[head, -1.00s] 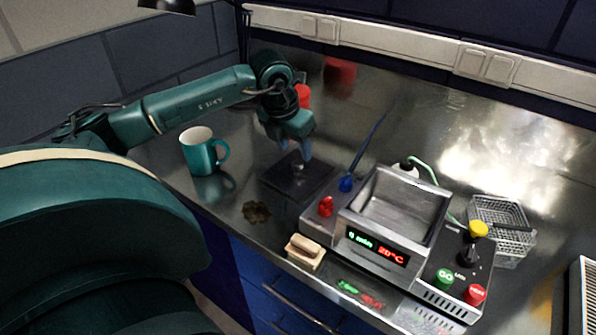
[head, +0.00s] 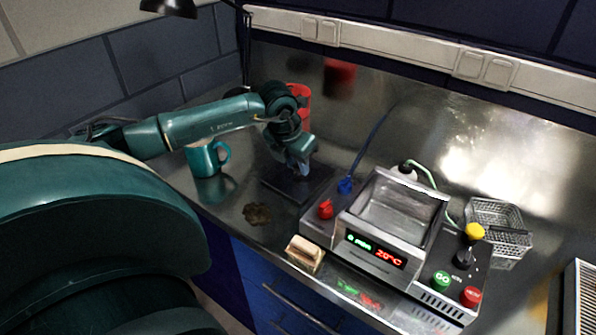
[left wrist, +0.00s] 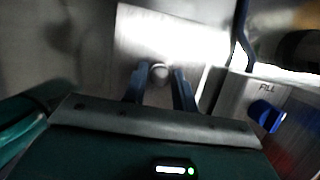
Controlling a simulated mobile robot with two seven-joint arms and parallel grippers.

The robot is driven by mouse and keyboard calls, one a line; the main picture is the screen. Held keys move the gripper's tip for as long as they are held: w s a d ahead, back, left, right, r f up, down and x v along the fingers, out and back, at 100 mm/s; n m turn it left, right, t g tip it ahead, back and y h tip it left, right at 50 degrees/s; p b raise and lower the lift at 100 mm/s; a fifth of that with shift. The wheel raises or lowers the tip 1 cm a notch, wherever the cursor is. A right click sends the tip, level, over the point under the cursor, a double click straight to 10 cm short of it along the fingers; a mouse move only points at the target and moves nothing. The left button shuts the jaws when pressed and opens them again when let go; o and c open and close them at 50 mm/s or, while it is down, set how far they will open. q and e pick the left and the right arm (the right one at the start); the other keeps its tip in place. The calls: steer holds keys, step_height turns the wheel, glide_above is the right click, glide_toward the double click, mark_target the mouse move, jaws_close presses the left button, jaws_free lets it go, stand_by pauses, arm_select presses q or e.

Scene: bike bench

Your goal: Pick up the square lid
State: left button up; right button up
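The square lid (head: 283,186) is a dark, flat metal plate lying on the steel bench, left of the heated bath. In the left wrist view the lid (left wrist: 180,35) looks bright with glare, and its small round knob (left wrist: 159,73) shows between my finger tips. My left gripper (head: 299,168) is low over the lid and hides the knob in the head view. In the left wrist view its fingers (left wrist: 160,88) stand apart on either side of the knob, with gaps visible. My right gripper is not in view.
The bath unit (head: 400,208) with knobs and buttons stands right of the lid. A wire basket (head: 497,230) stands at the right.

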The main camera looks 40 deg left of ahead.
arm_select(q)
jaws_close()
steer(key=shift+r, duration=0.1)
